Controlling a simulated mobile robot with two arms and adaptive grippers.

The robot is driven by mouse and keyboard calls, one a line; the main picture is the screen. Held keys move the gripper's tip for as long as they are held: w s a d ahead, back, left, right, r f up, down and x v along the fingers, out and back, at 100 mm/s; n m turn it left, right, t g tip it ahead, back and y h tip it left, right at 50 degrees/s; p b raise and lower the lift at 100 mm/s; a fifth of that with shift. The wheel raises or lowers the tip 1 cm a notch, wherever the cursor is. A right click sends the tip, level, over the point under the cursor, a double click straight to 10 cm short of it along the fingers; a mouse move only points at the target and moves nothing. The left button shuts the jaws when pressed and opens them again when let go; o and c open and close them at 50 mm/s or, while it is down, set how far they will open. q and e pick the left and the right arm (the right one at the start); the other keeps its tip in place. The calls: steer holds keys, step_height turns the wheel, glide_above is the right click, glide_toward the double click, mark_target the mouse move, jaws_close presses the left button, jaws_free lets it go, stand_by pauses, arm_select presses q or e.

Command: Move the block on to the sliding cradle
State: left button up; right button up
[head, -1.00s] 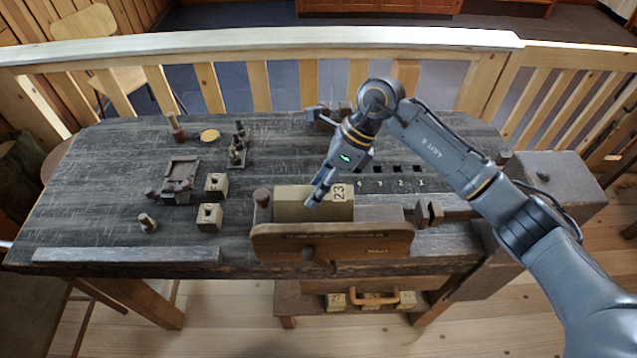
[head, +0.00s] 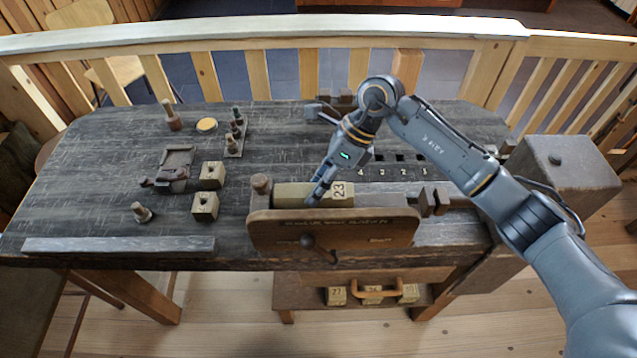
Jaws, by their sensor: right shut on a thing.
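The long olive-tan block (head: 300,191), marked 23, lies level behind the upright brown front board (head: 285,231) of a wooden fixture. Its lower part is hidden by that board. My right gripper (head: 317,196) comes down from above and is shut on the block near its middle; the far finger is partly hidden. A rounded post (head: 262,185) stands at the block's left end, and a dark forked piece (head: 434,201) stands on a rail to the right. This fixture looks like the cradle, but I cannot tell whether the block touches its bed. My left gripper is out of view.
Two small holed blocks (head: 211,175), a small metal tray (head: 177,163) and a spool-like peg (head: 141,212) lie to the left. A grey bar (head: 120,245) runs along the front edge. A grey box (head: 568,163) stands at right. Numbered holes (head: 400,172) lie behind the fixture.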

steer(key=shift+b, duration=0.35)
stand_by(0.4)
steer(key=shift+s, duration=0.1)
steer(key=o, duration=1.9)
steer(key=shift+r, duration=0.15)
steer(key=shift+r+p, duration=1.7)
steer(key=shift+r, duration=2.15)
